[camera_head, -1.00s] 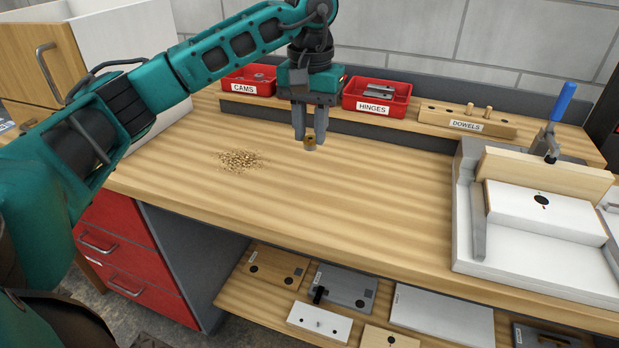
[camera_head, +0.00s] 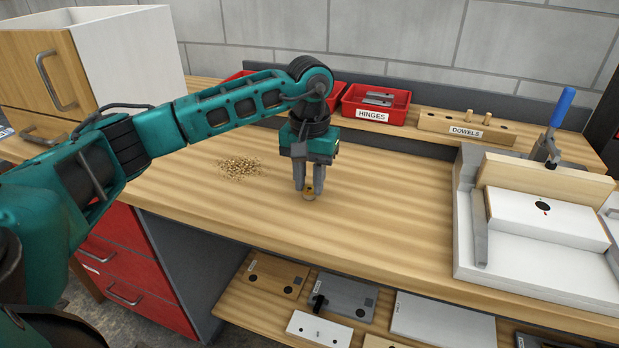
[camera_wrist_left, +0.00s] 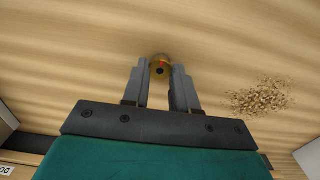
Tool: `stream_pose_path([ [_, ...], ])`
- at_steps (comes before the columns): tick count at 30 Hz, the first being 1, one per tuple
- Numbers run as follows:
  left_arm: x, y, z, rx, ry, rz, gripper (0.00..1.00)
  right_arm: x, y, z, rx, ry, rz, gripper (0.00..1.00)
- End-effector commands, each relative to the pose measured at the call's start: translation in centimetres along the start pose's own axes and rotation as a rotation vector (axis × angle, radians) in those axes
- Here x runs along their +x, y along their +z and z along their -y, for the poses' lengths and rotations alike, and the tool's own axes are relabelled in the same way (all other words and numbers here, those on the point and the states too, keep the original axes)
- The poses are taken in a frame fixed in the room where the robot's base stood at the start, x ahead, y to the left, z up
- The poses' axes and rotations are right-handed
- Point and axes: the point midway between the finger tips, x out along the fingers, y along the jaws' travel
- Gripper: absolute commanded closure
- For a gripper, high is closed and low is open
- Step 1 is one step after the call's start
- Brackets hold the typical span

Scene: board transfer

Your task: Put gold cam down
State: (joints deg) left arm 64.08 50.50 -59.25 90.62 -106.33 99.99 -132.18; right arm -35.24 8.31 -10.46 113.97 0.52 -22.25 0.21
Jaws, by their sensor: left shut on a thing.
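The gold cam (camera_head: 308,193) is a small round gold piece with a grey lower part, low over the middle of the wooden bench top (camera_head: 370,190). My left gripper (camera_head: 309,188) points down and is shut on it. In the left wrist view the cam (camera_wrist_left: 160,68) sits between the fingertips, with a dark hole in its face. I cannot tell whether the cam touches the bench. My right gripper is not in view.
A pile of wood shavings (camera_head: 240,167) lies left of the gripper. Red hinges bin (camera_head: 375,115) and dowel block (camera_head: 465,132) stand on the back shelf. A white fixture (camera_head: 530,265) with a blue-handled clamp (camera_head: 558,115) is at right.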

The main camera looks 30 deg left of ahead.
Motion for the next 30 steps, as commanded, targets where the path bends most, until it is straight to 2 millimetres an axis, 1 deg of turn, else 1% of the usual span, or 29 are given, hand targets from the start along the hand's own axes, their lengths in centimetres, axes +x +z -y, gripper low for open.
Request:
stream_pose_path([
  [2, 0.4, 0.0, 0.0, 0.0, 0.0, 0.0, 1.0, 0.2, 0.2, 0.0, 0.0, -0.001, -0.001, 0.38],
  [3, 0.3, 0.0, 0.0, 0.0, 0.0, 0.0, 0.7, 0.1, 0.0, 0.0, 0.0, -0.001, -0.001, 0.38],
  [10, 0.2, 0.0, 0.0, 0.0, 0.0, 0.0, 0.48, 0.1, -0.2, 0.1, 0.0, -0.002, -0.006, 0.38],
  [17, 0.2, 0.0, 0.0, 0.0, 0.0, 0.0, 0.46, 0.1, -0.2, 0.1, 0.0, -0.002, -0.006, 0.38],
  [21, -0.6, 0.0, 0.0, 0.0, 0.001, -0.002, 0.46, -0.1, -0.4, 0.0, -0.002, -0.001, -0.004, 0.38],
  [23, -1.4, -0.1, -0.1, 0.0, 0.002, -0.004, 0.46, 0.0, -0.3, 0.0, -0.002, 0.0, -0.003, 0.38],
  [25, -2.7, -0.1, -0.1, 0.001, 0.002, -0.004, 0.46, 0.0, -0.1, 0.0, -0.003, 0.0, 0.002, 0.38],
  [30, -6.6, -0.1, -0.1, 0.0, 0.003, -0.006, 0.46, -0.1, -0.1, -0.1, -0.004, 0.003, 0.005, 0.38],
])
